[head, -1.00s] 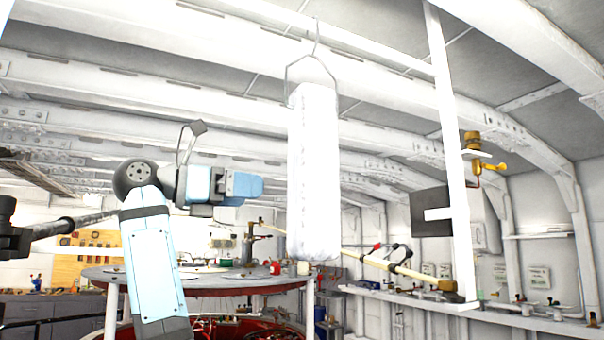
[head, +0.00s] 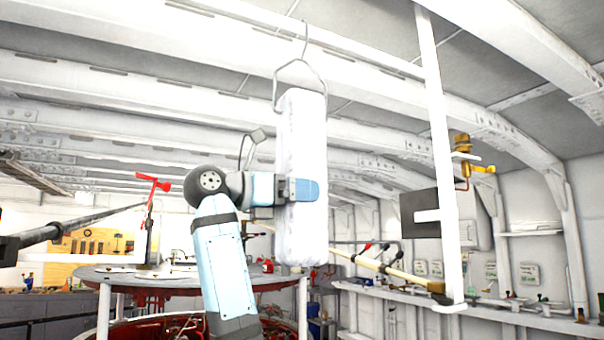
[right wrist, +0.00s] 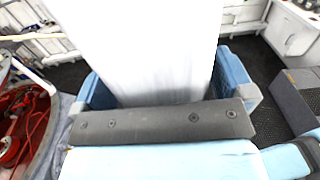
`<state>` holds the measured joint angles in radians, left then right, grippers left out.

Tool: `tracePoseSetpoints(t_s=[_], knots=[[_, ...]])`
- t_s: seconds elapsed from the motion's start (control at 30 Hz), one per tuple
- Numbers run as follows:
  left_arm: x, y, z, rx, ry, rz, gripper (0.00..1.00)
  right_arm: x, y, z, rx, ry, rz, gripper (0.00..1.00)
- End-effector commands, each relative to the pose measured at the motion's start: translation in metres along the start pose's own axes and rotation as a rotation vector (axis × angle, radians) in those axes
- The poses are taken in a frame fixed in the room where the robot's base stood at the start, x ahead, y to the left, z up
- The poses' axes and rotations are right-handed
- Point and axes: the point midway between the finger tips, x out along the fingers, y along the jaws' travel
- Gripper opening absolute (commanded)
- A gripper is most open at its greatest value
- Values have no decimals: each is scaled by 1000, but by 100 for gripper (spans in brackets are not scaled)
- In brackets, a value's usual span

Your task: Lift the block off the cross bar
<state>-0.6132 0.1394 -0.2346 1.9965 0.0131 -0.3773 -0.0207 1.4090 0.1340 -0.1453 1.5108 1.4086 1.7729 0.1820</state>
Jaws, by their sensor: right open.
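A long white block (head: 303,135) hangs upright from a wire bail and hook. The hook reaches up to a white bar (head: 360,50) under the ceiling, which looks like the cross bar. My right gripper (head: 298,190) is open around the block's middle. One blue finger crosses the block's near face; the other is hidden behind it. In the right wrist view the block (right wrist: 150,45) stands between the two blue fingers, in front of the grey palm. Whether the fingers touch it I cannot tell. My left gripper is not in view.
A white post (head: 440,150) with a dark plate (head: 420,213) and a brass fitting (head: 463,145) stands to the right. A round table (head: 120,275) is below, behind my right arm. A wall bench (head: 500,315) runs along the right.

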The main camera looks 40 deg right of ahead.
Motion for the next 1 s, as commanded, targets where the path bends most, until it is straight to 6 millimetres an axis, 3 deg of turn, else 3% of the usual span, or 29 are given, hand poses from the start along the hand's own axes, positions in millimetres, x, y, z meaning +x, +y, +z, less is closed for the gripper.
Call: tracePoseSetpoints(t_s=[0.1,0.4,0.77,1.0], knots=[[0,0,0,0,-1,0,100,0,0,0,1,0,1,100],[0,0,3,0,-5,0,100,0,0,0,1,1,0,31],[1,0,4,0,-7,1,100,0,-1,4,2,1,1,29],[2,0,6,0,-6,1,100,-1,-1,24,4,1,2,29]])
